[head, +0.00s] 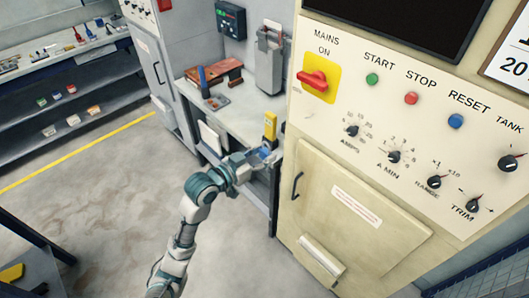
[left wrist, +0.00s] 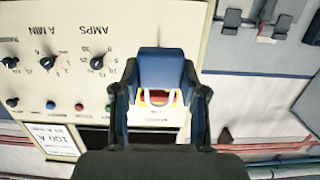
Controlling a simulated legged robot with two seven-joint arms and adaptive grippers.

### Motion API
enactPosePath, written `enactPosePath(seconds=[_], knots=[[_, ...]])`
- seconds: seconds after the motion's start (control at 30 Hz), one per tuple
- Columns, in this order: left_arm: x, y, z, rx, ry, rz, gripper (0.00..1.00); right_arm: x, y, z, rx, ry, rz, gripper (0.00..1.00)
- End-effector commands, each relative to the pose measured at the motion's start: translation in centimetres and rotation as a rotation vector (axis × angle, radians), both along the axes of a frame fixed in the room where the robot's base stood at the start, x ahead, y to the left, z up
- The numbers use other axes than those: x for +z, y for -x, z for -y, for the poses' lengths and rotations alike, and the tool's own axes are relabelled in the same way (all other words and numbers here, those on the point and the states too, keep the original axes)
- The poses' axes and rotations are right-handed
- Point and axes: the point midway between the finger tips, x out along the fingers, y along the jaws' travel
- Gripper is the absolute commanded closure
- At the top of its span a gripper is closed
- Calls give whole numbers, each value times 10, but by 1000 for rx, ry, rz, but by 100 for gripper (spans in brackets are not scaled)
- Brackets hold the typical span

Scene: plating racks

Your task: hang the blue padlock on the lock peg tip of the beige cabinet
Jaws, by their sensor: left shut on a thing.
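The blue padlock (left wrist: 161,68) is held between the two fingers of my left gripper (left wrist: 160,100) in the left wrist view, its pale shackle (left wrist: 147,100) showing. In the head view my left gripper (head: 257,158) is shut on the padlock (head: 266,153), just left of the beige cabinet (head: 315,165) and apart from its face. The cabinet carries a red mains switch (head: 313,80) on a yellow plate. I cannot clearly make out the lock peg in either view. My right gripper is not in view.
A bench (head: 240,117) behind my gripper holds a grey metal holder (head: 269,65) and a red-brown case (head: 221,72). A yellow upright object (head: 270,126) shows just above my gripper. Knobs (head: 394,157) and a door handle (head: 297,186) stick out from the cabinet. Floor at left is open.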

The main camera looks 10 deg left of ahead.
Motion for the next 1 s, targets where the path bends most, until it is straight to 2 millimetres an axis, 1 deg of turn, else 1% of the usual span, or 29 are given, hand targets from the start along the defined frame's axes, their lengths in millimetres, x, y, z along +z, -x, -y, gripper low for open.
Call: enactPosePath(seconds=[0.2, 0.53, 0.8, 1.0], knots=[[4, 7, -6, 2, -1, 1, 94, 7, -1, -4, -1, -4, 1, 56], [7, 19, -14, 0, 0, 0, 94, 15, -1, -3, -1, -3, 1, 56], [7, 24, -18, 1, -1, -1, 94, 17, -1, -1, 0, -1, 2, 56], [7, 35, -26, 1, -2, 0, 94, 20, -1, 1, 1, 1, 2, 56]])
